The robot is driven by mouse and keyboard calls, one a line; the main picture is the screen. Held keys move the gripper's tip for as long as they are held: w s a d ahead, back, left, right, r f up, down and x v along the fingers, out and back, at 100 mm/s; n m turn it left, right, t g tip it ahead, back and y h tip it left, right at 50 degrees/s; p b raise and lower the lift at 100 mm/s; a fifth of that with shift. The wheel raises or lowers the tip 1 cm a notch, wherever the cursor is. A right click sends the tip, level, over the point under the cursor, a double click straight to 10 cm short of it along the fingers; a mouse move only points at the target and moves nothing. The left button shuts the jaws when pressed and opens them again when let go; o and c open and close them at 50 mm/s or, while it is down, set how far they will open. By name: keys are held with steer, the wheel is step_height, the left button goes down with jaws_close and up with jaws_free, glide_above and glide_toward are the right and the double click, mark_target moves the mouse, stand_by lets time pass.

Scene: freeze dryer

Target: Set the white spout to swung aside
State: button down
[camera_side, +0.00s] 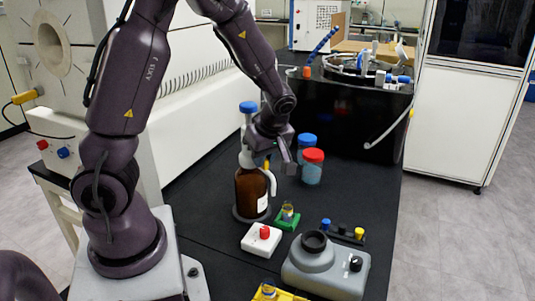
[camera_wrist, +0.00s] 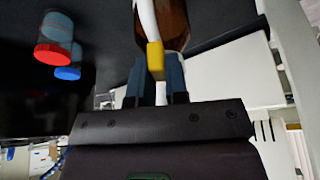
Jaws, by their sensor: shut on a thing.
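A brown bottle (camera_side: 252,190) stands on the black bench in the side view, with a white dispenser head and blue top (camera_side: 248,107) above it. The white spout (camera_side: 270,182) curves down along the bottle's right side; it also shows in the wrist view (camera_wrist: 147,20). A small yellow block (camera_wrist: 155,60) is at the spout, and its yellow shows in the side view too. My gripper (camera_wrist: 155,75) is shut on this yellow block, one blue-grey finger on each side. In the side view my gripper (camera_side: 270,150) is beside the bottle's upper part and hides some of the dispenser.
Red-capped (camera_side: 313,167) and blue-capped jars stand right of the bottle. In front are a green block with a vial (camera_side: 288,216), a white box with a red knob (camera_side: 262,240) and a grey device (camera_side: 326,270).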

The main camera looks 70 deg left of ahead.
steer(key=shift+s+a+m+t+h, duration=0.15)
steer(key=shift+s+m+t, duration=0.55)
steer(key=shift+m, duration=0.9)
steer(key=shift+s+a+m+t+h, duration=0.15)
steer(key=shift+s+m+t, duration=0.55)
steer(key=shift+m, duration=0.9)
steer(key=shift+s+a+m+t, duration=0.15)
steer(key=shift+s+m+t, duration=0.25)
steer(key=shift+s+m, duration=0.9)
steer(key=shift+w+m, duration=0.3)
steer(key=shift+m, duration=0.1)
steer(key=c, duration=1.1)
jaws_free()
steer(key=v, duration=1.3)
steer(key=shift+a, duration=0.15)
